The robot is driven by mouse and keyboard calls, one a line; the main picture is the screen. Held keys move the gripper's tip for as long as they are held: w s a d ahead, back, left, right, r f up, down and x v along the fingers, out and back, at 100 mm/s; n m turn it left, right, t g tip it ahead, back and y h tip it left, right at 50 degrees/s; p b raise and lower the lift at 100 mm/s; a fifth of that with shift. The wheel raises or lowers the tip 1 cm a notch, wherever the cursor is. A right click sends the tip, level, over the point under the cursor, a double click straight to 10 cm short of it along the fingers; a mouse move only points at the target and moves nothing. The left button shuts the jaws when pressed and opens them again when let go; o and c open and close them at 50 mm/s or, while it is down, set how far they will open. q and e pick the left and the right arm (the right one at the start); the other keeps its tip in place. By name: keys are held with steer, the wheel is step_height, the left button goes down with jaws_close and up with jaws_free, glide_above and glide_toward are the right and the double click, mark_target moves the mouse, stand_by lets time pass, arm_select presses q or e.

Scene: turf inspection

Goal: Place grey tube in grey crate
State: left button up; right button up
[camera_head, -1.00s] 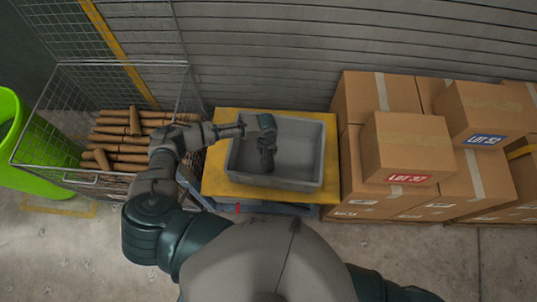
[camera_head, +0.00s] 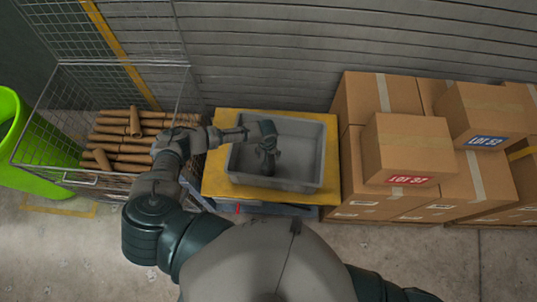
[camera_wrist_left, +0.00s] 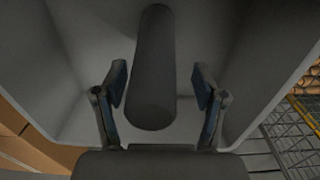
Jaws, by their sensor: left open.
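The grey crate (camera_head: 310,182) stands on a yellow-topped platform, and its light grey walls also show in the wrist view (camera_wrist_left: 265,60). The dark grey tube (camera_wrist_left: 153,70) lies between my left fingers in the wrist view, with a gap on each side, so neither finger touches it. My left gripper (camera_head: 268,160) points down inside the crate in the head view and is open; its spread fingers also show in the wrist view (camera_wrist_left: 160,88). In the head view I cannot tell the tube from the dark gripper. My right gripper is out of view.
A wire mesh cage (camera_head: 62,120) with several brown tubes (camera_head: 125,150) stands left of the yellow platform (camera_head: 220,185). A green bin (camera_head: 30,160) is at the far left. Stacked cardboard boxes (camera_head: 405,150) crowd the right side. A slatted wall rises behind.

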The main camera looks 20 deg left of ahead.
arm_select(q)
step_height(320, 180, up, 11)
steer(key=shift+d+r, duration=0.15)
steer(key=shift+a+r, duration=0.2)
steer(key=shift+r, duration=0.3)
steer(key=shift+d, duration=0.1)
